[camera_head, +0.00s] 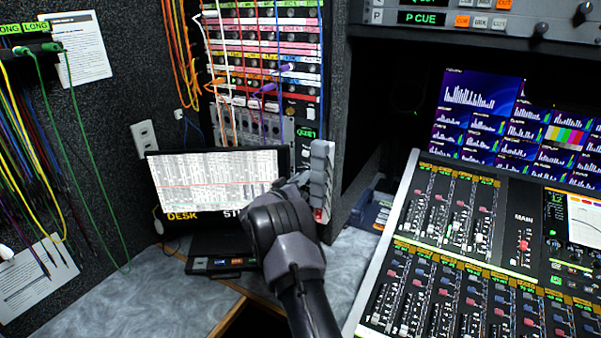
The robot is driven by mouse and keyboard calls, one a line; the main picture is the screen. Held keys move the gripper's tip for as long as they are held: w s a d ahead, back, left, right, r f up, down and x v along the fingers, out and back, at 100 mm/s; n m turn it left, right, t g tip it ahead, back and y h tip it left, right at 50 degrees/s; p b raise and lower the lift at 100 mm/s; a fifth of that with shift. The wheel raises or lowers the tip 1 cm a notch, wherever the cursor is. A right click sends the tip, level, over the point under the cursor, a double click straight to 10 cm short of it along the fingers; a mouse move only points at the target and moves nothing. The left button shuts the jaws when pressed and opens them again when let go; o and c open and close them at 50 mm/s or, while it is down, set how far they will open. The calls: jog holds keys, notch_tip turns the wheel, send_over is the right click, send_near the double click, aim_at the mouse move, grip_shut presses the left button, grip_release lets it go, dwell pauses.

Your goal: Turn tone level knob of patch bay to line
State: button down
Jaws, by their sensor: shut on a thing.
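The patch bay (262,72) is a tall rack of pink, yellow, green and white labelled rows with cords plugged in, left of centre in the head view. My gripper (319,172) is at its lower right edge, shut, with its back toward the camera. The tone level knob is hidden behind my gripper, so its pointer and the line mark cannot be read.
A monitor labelled DESK (218,184) stands left of my wrist, close to it. A mixing console (470,245) fills the right side. Colored cables (60,150) hang at the left. The grey counter (150,290) is open at the lower left.

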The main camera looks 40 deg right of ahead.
jog(key=shift+n+p, duration=1.75)
jog(key=shift+n, duration=1.05)
jog(key=shift+f+n, duration=0.1)
jog(key=shift+n, duration=0.2)
jog(key=c, duration=1.2)
grip_release()
jog(key=p+v, duration=0.4)
jog(key=v, duration=1.3)
jog(key=shift+s+a, duration=0.1)
jog(key=shift+a, duration=0.1)
